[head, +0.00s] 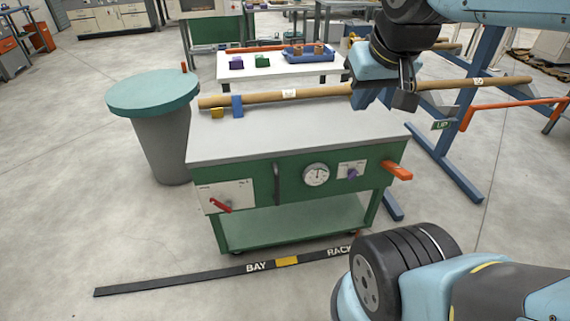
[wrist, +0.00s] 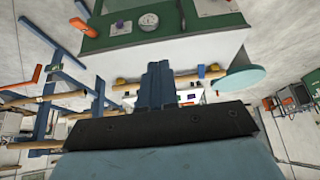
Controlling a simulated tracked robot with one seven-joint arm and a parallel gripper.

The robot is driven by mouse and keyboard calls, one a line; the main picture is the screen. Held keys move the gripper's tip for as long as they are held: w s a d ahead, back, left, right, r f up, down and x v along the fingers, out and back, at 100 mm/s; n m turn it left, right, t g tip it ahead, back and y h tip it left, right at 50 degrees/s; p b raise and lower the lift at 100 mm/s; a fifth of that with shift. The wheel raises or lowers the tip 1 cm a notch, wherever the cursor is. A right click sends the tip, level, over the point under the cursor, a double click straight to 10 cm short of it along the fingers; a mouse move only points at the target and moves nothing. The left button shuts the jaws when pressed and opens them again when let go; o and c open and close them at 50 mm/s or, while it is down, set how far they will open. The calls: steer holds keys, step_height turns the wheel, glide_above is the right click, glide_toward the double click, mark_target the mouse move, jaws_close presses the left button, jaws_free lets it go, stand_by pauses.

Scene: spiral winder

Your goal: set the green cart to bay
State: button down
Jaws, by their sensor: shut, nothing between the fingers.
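The green cart (head: 255,187) stands in the middle of the head view, with a grey top, a round dial, a red lever, a purple knob and an orange handle (head: 396,170) at its right end. A dark floor strip (head: 180,279) lies in front of it, marked BAY on the left and RACK on the right, with a yellow piece (head: 287,261) between the words. My gripper (head: 385,103) is shut and empty, above the cart's back right corner. The wrist view shows its closed fingers (wrist: 157,82) and the cart (wrist: 135,25) upside down.
A grey bin with a teal lid (head: 152,92) stands close on the left. A blue rack frame (head: 470,120) with an orange lever (head: 510,104) stands at right. The floor in front is open.

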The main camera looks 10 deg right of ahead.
steer(key=c, duration=1.6)
jaws_free()
steer(key=shift+w+f, duration=0.15)
steer(key=o, duration=0.6)
steer(key=w+f+g, duration=0.1)
steer(key=w+f, duration=0.1)
steer(key=w+f+n+g+h, duration=0.1)
steer(key=shift+w+d+f+n, duration=0.15)
steer(key=shift+w+f+n, duration=0.15)
steer(key=shift+w+f, duration=0.1)
steer(key=w+a+f+n+g+h, duration=0.2)
steer(key=w+f+n+h, duration=0.3)
steer(key=f, duration=0.4)
steer(key=w+a+f+n+g+h, duration=0.1)
steer(key=w+a+f+n+h, duration=0.25)
steer(key=w+f, duration=0.5)
steer(key=n+t, duration=1.4)
steer(key=n, duration=0.5)
glide_toward(276, 183)
steer(key=shift+h, duration=0.25)
steer(key=x, duration=1.1)
steer(key=shift+w+a+f, duration=0.1)
steer(key=shift+w, duration=0.05)
steer(key=shift+c, duration=0.5)
